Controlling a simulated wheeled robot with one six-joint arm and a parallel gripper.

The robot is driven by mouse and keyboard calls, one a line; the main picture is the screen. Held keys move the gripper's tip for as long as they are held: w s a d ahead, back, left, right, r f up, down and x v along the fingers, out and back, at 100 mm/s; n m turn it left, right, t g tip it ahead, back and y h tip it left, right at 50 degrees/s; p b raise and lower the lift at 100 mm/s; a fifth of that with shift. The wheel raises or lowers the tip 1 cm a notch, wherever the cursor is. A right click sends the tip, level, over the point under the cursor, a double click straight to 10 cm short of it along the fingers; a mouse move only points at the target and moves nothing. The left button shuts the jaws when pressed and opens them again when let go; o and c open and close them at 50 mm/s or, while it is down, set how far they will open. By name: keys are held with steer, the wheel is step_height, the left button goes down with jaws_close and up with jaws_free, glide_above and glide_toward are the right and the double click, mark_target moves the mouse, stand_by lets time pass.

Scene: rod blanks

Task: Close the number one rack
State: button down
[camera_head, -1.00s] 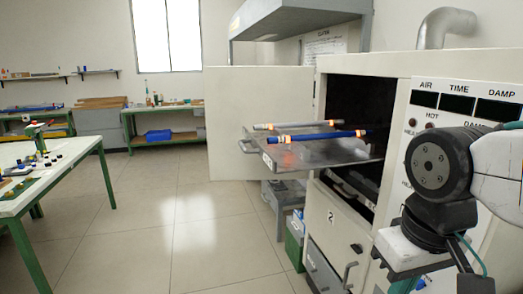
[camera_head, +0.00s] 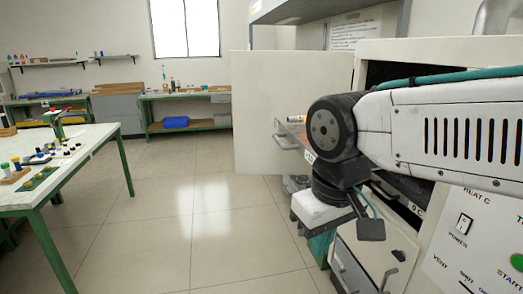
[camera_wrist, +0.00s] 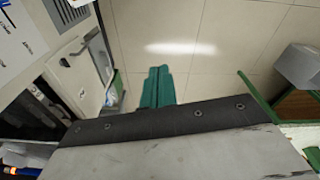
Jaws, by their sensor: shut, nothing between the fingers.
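The number one rack (camera_head: 292,131) is a metal tray pulled out of the oven's upper opening. Its handle (camera_head: 285,142) and front edge show left of my arm, and my arm hides most of the rack. A rod end (camera_head: 296,118) shows on it. In the wrist view, rod ends with orange and blue (camera_wrist: 18,171) show at the lower left corner. My gripper (camera_wrist: 157,84) has its teal fingers together and empty, pointing down over the floor. In the head view my gripper (camera_head: 319,246) hangs below and in front of the rack, apart from its handle.
The open oven door (camera_head: 285,75) stands behind the rack. The lower door marked 2 (camera_head: 372,255) has a handle and is below. The oven's control panel (camera_head: 480,240) is at right. A green-legged table (camera_head: 65,165) stands at left; the floor between is clear.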

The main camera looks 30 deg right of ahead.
steer(key=w+d+r+m+t+h, duration=0.1)
steer(key=w+d+r+m+h, duration=0.3)
steer(key=w, duration=1)
steer(key=w+d+r+h, duration=0.25)
steer(key=w+r, duration=0.25)
steer(key=w, duration=0.9)
steer(key=w+d+f, duration=0.1)
steer(key=d+f, duration=0.6)
steer(key=d, duration=0.2)
steer(key=shift+w+d+f+t, duration=0.2)
steer(key=shift+w+d+t, duration=0.1)
steer(key=shift+d, duration=0.05)
